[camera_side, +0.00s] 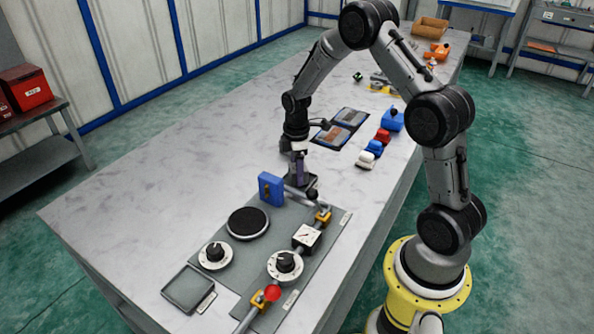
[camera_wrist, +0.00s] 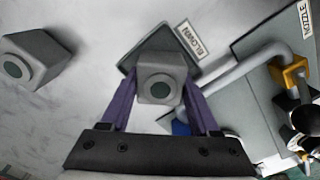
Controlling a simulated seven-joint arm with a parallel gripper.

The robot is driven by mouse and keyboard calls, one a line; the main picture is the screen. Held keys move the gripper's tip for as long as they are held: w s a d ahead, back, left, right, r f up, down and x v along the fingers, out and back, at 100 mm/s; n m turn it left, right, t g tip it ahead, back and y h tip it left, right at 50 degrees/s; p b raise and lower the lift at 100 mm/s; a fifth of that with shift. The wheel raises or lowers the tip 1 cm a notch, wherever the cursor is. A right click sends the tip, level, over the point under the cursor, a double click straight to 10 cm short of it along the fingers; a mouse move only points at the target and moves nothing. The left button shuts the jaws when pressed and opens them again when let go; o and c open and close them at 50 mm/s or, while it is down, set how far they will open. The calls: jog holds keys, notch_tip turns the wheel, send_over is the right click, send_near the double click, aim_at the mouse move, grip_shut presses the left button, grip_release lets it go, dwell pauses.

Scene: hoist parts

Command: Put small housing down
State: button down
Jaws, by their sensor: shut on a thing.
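My gripper (camera_wrist: 160,100) has purple fingers and is shut on a small grey housing (camera_wrist: 158,72) with a dark round opening in its face. The housing is between the fingertips, over a dark square pad (camera_wrist: 128,64) beside a white label. I cannot tell whether it touches the pad. There the held housing is mostly hidden by my gripper.
A second grey housing (camera_wrist: 32,57) stands apart at left in the wrist view. A grey pipe (camera_wrist: 245,68) with an orange clamp (camera_wrist: 289,74) and black knob runs close on the right. Dials and a square tray (camera_side: 188,288) are nearer. The tabletop's left is clear.

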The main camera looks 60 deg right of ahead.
jog(key=shift+c, duration=2)
grip_release()
jog(key=shift+f, duration=0.1)
notch_tip(320, 180, up, 12)
jog(key=s+a+r+m+t, duration=0.1)
jog(key=s+a+r+m, duration=0.1)
jog(key=s+a+r, duration=0.45)
jog(key=s+a+r+m+t, duration=0.2)
jog(key=s+a+r+m, duration=0.1)
jog(key=s, duration=0.5)
jog(key=s+a+r+m+t, duration=0.2)
jog(key=s+a, duration=0.4)
jog(key=s, duration=0.3)
jog(key=shift+s+r+m+t, duration=0.2)
jog(key=shift+r+m+t, duration=0.1)
jog(key=shift+r+m, duration=0.55)
jog(key=shift+a+f, duration=0.1)
jog(key=shift+f, duration=0.05)
